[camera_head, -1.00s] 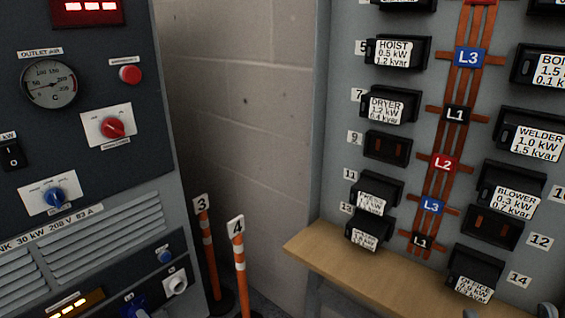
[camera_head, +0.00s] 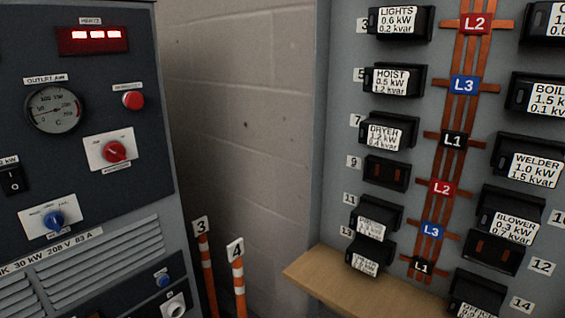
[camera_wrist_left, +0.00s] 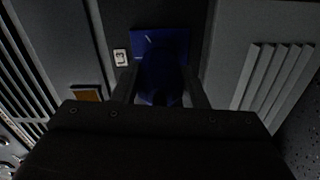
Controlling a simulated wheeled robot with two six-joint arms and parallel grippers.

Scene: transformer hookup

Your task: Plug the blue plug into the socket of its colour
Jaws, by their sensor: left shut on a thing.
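In the left wrist view my left gripper (camera_wrist_left: 160,88) is shut on a dark blue plug (camera_wrist_left: 160,76), one finger on each side. Right at the plug is a square blue socket (camera_wrist_left: 145,37) on a dark panel, beside a white label reading L3 (camera_wrist_left: 120,57). The plug overlaps the socket and looks lined up with it. How deep it sits is hidden by the plug and the dim light. Neither gripper shows in the head view.
In the head view a grey cabinet (camera_head: 75,190) with dials stands left. A breaker panel (camera_head: 335,150) with a wooden shelf (camera_head: 345,285) below is at right. Orange-and-white posts marked 3 (camera_head: 208,270) and 4 (camera_head: 238,275) stand between, before a block wall.

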